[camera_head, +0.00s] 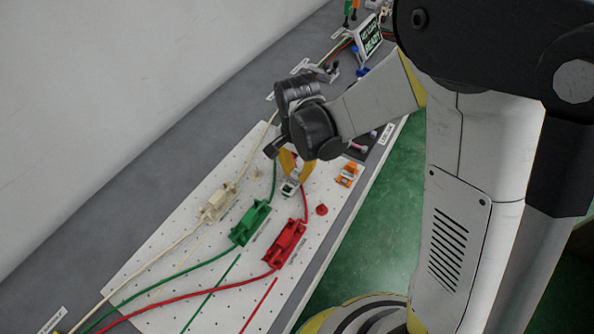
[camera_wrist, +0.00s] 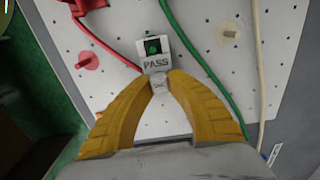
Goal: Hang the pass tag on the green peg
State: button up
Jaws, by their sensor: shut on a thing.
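The pass tag (camera_wrist: 155,62) is a small white tag marked PASS with a dark square window at its far end. Something green shows in that window; I cannot tell whether it is the green peg or a mark. My gripper (camera_wrist: 160,82) has its yellow fingers shut on the tag's near end. In the head view the tag (camera_head: 289,188) hangs below my gripper (camera_head: 288,172), over or against the white board between the green and red cables. No green peg shows clearly apart from the tag.
A red peg (camera_wrist: 87,61) and a beige peg (camera_wrist: 229,33) stand on the white pegboard (camera_head: 160,265). Beige (camera_head: 217,203), green (camera_head: 250,223) and red (camera_head: 285,243) fixtures with cables lie near. An orange tag (camera_head: 347,175) lies at the board's right.

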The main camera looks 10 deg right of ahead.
jog(key=shift+f+b, duration=0.3)
jog(key=shift+f, duration=0.2)
jog(key=o, duration=1.4)
jog(key=shift+r, duration=0.15)
jog(key=shift+r+p, duration=2.55)
jog(key=shift+r, duration=0.85)
